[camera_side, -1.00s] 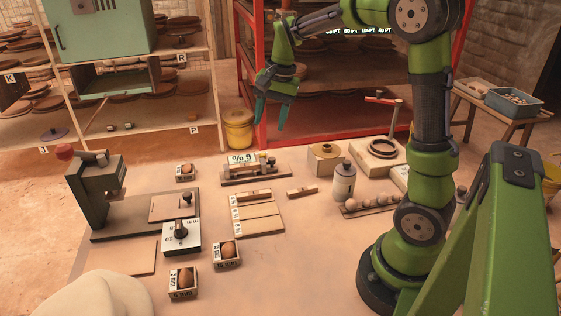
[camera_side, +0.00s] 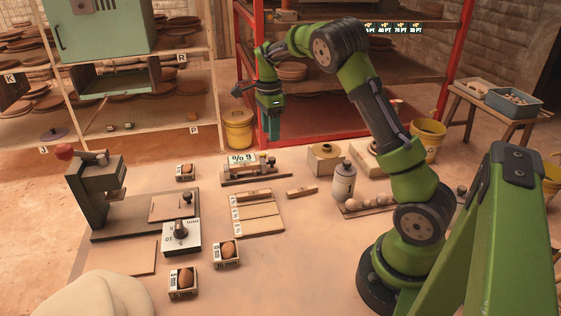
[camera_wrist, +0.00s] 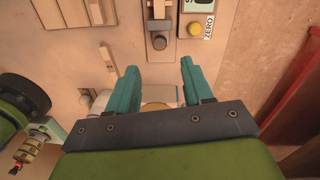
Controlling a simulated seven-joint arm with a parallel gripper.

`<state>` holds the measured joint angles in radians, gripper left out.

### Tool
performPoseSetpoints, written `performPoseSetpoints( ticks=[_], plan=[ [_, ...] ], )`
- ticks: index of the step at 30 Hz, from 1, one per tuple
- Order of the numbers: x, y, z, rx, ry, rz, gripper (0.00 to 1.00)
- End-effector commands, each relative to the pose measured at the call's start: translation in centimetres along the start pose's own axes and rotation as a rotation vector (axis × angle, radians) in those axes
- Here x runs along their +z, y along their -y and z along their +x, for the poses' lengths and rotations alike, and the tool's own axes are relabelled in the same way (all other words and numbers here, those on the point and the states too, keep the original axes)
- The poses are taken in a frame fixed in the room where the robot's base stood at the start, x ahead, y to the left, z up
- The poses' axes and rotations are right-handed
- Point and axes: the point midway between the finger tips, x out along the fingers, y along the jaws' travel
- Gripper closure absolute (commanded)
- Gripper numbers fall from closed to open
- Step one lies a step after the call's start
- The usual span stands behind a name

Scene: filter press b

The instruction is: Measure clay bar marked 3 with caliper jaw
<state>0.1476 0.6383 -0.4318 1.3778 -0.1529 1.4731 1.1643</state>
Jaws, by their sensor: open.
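The caliper (camera_side: 255,175), a long device with a display, stands on the table; its slide (camera_wrist: 159,25) and a ZERO-labelled button show at the top of the wrist view. A pale tray (camera_side: 258,228) with a marked strip lies in front of it and holds flat clay bars (camera_side: 254,195). A loose bar (camera_side: 302,191) lies right of the tray; it also shows in the wrist view (camera_wrist: 108,58). I cannot read a 3 on any bar. My gripper (camera_side: 271,137) points down, open and empty, above and behind the caliper. Its teal fingers (camera_wrist: 158,75) are spread.
A press (camera_side: 95,195) with a red knob stands at the left, beside a dial box (camera_side: 181,238). A grey bottle (camera_side: 344,182), a holed block (camera_side: 325,158) and several balls (camera_side: 375,203) stand at the right. A red rack (camera_side: 320,143) stands behind.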

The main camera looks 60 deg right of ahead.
Motion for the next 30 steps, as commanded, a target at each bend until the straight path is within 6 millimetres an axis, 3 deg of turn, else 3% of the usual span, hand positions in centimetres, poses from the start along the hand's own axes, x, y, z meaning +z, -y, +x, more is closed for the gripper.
performPoseSetpoints(
  ticks=[6, 12, 18, 26, 30],
  plan=[
    [0.0, -0.1, 4.9, 0.004, 0.000, 0.001, 0.49],
    [0.0, 0.0, 7.9, 0.002, 0.000, 0.000, 0.49],
    [0.0, 0.0, 9.1, 0.000, 0.001, 0.000, 0.49],
    [0.0, 0.0, 9.2, -0.001, 0.001, 0.000, 0.49],
    [0.0, 0.0, 9.2, -0.001, 0.001, 0.000, 0.69]
  ],
)
